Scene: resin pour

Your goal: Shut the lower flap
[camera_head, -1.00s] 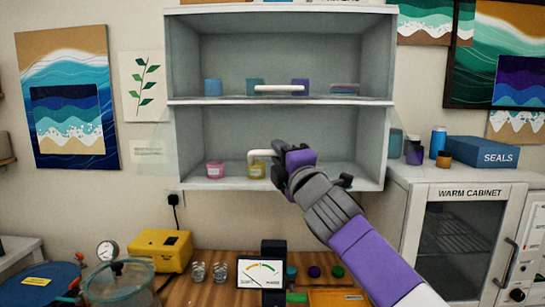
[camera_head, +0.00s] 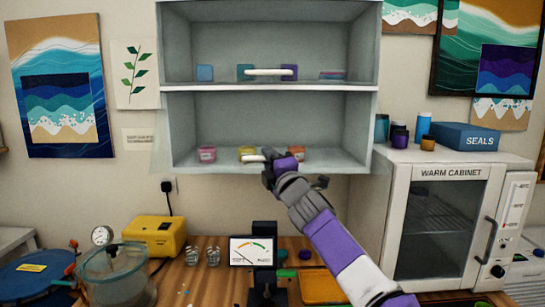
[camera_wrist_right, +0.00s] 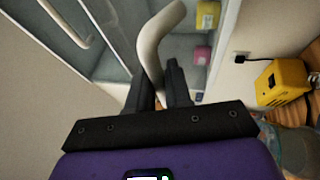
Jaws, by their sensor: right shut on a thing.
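The wall cabinet (camera_head: 368,100) has two bays with clear flaps. The lower flap's white bar handle (camera_head: 253,158) shows just left of my right gripper (camera_head: 268,172), near the lower bay's floor. In the right wrist view the pale curved handle (camera_wrist_right: 152,45) runs between the fingers of my right gripper (camera_wrist_right: 160,95), which is shut on it. The clear pane is hard to see; a faint edge past the cabinet's left side suggests it stands out somewhat. The upper flap's handle (camera_head: 268,72) is free. My left gripper is out of view.
A pink jar (camera_head: 207,154) and a yellow jar (camera_head: 247,154) stand in the lower bay. Below are a yellow box (camera_head: 152,232), a glass vessel (camera_head: 112,275) and a dial meter (camera_head: 252,250). The warm cabinet (camera_head: 440,222) stands at right.

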